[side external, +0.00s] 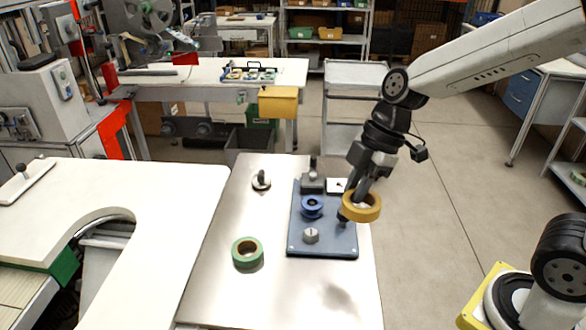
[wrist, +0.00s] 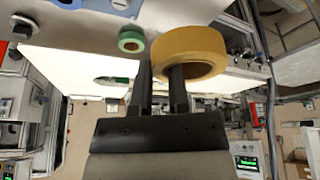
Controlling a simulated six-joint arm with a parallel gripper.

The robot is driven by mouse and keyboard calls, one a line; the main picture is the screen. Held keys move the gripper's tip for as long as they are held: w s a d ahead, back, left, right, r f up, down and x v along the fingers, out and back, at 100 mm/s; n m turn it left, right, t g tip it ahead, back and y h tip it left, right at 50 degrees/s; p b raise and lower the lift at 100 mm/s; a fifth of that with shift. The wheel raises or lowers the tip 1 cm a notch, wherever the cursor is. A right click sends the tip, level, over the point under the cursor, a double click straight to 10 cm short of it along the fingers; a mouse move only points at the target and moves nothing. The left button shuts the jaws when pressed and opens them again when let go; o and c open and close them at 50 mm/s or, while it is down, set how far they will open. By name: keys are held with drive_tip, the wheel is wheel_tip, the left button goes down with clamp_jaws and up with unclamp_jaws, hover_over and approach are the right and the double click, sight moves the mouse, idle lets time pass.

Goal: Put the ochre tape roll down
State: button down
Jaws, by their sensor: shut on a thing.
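The ochre tape roll (side external: 362,213) hangs in the air by the right edge of the blue-grey plate (side external: 325,247) in the side view. My gripper (side external: 352,203) comes down from above and is shut on the roll's wall. In the wrist view the ochre roll (wrist: 195,40) sits at the tips of my gripper (wrist: 162,72), with one finger in its hole and the other outside. A green tape roll (side external: 240,259) lies flat on the metal table left of the plate; it also shows in the wrist view (wrist: 131,35).
The plate carries a blue reel (side external: 312,207), a grey knob (side external: 311,236) and a block (side external: 312,183) at its back. A small round piece with a dark knob (side external: 261,181) stands behind the green roll. The front of the metal table (side external: 275,300) is clear.

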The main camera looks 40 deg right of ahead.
drive_tip(key=w+f, duration=0.2)
drive_tip(key=w+a+f, duration=0.1)
drive_tip(key=w+f, duration=0.1)
drive_tip(key=w, duration=0.1)
drive_tip(key=w+f, duration=0.2)
drive_tip(key=w, duration=0.1)
drive_tip(key=shift+a+f, duration=0.1)
drive_tip(key=shift+a, duration=0.15)
drive_tip(key=shift+w+a+f, duration=0.1)
drive_tip(key=shift+w+f, duration=0.55)
drive_tip(key=shift+w+f, duration=0.1)
drive_tip(key=shift+f, duration=0.1)
drive_tip(key=shift+w+f, duration=0.15)
drive_tip(key=shift+f, duration=1.5)
drive_tip(key=shift+f, duration=0.6)
